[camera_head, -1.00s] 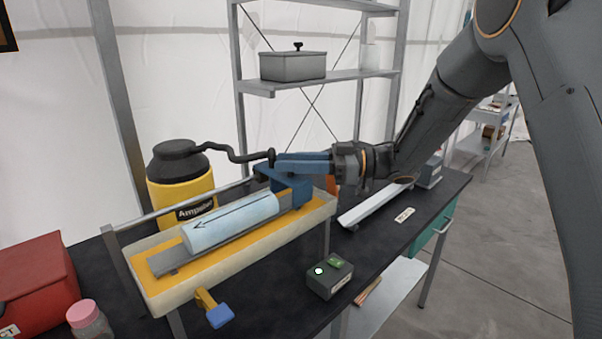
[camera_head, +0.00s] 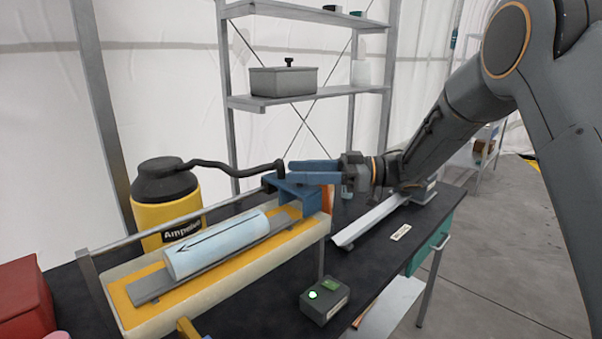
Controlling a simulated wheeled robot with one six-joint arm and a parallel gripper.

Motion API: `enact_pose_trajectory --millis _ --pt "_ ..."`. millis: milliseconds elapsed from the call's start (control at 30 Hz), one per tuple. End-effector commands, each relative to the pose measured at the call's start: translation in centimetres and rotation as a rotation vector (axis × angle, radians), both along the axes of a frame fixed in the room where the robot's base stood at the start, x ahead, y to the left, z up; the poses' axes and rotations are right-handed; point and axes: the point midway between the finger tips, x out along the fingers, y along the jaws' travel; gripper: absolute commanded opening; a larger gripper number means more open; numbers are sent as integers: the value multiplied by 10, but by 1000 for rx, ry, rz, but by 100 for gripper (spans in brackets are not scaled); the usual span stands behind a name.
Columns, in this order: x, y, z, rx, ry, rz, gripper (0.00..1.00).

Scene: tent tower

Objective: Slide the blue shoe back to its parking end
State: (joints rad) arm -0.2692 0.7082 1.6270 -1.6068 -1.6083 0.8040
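The blue shoe (camera_head: 300,190) sits at the right part of a long cream tray (camera_head: 215,292) with a yellow bed. A pale blue cylinder with a black arrow pointing left (camera_head: 215,245) lies on a grey strip in the tray, left of the shoe and apart from it. My gripper (camera_head: 292,171) reaches in from the right, its blue fingers level above the shoe. The fingers look close together and shut on the shoe's upper part; the exact contact is hidden. An orange block (camera_head: 328,197) stands at the tray's right end, close to the shoe.
A dark hose (camera_head: 232,171) runs from a yellow tank (camera_head: 168,212) to the shoe. A grey rail (camera_head: 170,229) runs behind the tray. A small box with a green light (camera_head: 324,300) and a pale channel (camera_head: 368,221) lie on the black bench. Shelves stand behind.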

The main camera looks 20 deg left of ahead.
Motion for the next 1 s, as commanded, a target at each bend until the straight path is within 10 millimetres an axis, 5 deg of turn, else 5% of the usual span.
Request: enact_pose_trajectory --millis 333,700,1000 --pt "2 -6 -1 0 0 1 45" --pt "21 -60 -2 0 0 -1 45" --pt "25 -75 0 0 0 0 45"
